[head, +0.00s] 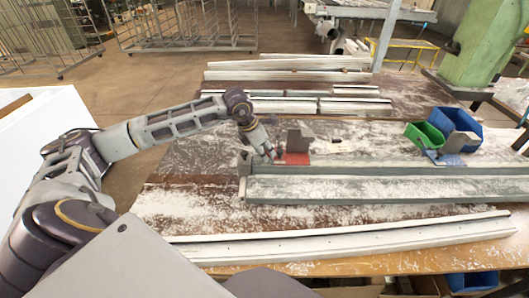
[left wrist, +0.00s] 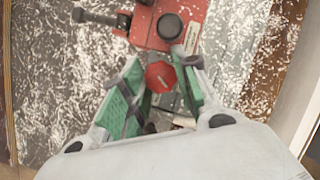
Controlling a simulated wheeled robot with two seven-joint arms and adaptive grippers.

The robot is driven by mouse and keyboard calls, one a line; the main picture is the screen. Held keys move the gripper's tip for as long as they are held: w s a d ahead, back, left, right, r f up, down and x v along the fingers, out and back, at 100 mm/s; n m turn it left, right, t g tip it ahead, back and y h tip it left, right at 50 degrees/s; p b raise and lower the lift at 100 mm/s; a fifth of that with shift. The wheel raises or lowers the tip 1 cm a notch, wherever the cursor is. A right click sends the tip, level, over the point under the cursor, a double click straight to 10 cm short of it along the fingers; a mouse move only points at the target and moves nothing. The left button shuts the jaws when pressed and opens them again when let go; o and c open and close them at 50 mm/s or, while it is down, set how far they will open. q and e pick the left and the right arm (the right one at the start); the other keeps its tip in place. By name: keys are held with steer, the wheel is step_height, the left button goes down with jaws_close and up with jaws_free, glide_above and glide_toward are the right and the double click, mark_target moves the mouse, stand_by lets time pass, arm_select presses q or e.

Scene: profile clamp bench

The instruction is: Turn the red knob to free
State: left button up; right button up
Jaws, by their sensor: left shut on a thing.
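The red knob (left wrist: 160,76) shows in the left wrist view as a small faceted red cap with a pale line on its face. My left gripper (left wrist: 163,75) has its green-padded fingers on both sides of the knob and is shut on it. Beyond the knob lies a red clamp plate (left wrist: 152,28) with a black round part (left wrist: 170,27) on it. In the head view my left gripper (head: 266,152) reaches down beside the red plate (head: 293,157), at the left end of a long grey profile; the knob is too small to tell there. My right gripper is not in view.
The long grey profile (head: 380,188) lies across the bench, with a white profile (head: 350,240) in front. A green bin (head: 423,135) and a blue bin (head: 455,125) stand at the right. More profiles (head: 290,75) lie behind. White chips cover the bench top.

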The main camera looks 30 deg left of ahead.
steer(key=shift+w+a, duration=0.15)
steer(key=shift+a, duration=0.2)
arm_select(q)
steer(key=o, duration=0.8)
steer(key=shift+c, duration=0.2)
steer(key=shift+o, duration=1.1)
steer(key=shift+s+a+r, duration=0.15)
steer(key=shift+r, duration=0.4)
steer(key=v, duration=1)
steer(key=shift+s+r, duration=0.15)
steer(key=shift+r, duration=0.25)
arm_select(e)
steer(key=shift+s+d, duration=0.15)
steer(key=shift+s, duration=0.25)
